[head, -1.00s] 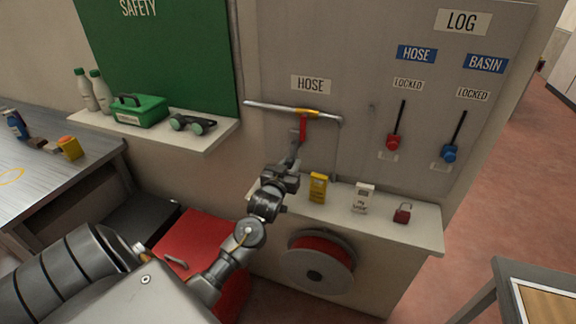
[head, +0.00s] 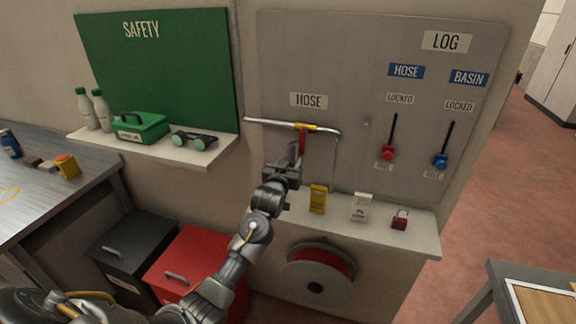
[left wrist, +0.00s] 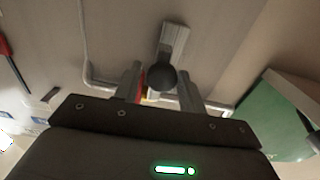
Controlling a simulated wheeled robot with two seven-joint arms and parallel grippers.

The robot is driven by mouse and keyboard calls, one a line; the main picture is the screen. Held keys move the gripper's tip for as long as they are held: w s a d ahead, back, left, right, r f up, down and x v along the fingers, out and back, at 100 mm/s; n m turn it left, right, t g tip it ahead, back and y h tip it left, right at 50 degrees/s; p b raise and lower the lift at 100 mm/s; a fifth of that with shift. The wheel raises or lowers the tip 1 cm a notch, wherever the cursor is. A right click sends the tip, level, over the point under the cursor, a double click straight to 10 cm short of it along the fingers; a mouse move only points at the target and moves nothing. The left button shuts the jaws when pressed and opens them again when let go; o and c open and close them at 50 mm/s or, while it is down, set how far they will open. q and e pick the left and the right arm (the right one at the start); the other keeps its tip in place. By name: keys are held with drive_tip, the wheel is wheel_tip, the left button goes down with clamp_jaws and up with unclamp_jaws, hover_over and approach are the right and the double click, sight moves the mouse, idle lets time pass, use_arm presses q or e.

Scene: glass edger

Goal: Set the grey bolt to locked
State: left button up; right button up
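In the left wrist view a pale grey slotted plate with a dark round knob (left wrist: 162,77) is likely the grey bolt. Its knob appears between the two spread fingers of my left gripper (left wrist: 160,92); I cannot tell whether they touch it. In the head view my left gripper (head: 287,165) is in front of the wall panel, just below a red valve handle (head: 302,140) on a yellow-banded pipe (head: 310,127). The bolt is hidden there by the gripper and arm. My right gripper is not in view.
A ledge (head: 425,228) below holds a yellow box (head: 318,199), a white box (head: 361,207) and a red padlock (head: 400,219). Red (head: 388,153) and blue (head: 440,160) sliders sit low, by their FREE labels. A hose reel (head: 318,278) is underneath.

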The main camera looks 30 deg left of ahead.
use_arm(q)
drive_tip(key=shift+o, duration=0.5)
drive_tip(key=shift+f, duration=0.1)
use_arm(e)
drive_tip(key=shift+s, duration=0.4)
use_arm(q)
drive_tip(key=shift+s+f, duration=0.1)
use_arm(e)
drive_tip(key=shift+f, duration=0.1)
use_arm(q)
drive_tip(key=shift+s+f, duration=0.1)
drive_tip(key=shift+s, duration=0.15)
drive_tip(key=s+d+b, duration=0.1)
drive_tip(key=s+b, duration=0.2)
drive_tip(key=s, duration=0.7)
drive_tip(key=shift+d+r, duration=0.2)
drive_tip(key=shift+d, duration=0.2)
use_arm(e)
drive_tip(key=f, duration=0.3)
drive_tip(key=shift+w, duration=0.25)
use_arm(q)
drive_tip(key=shift+f, duration=0.1)
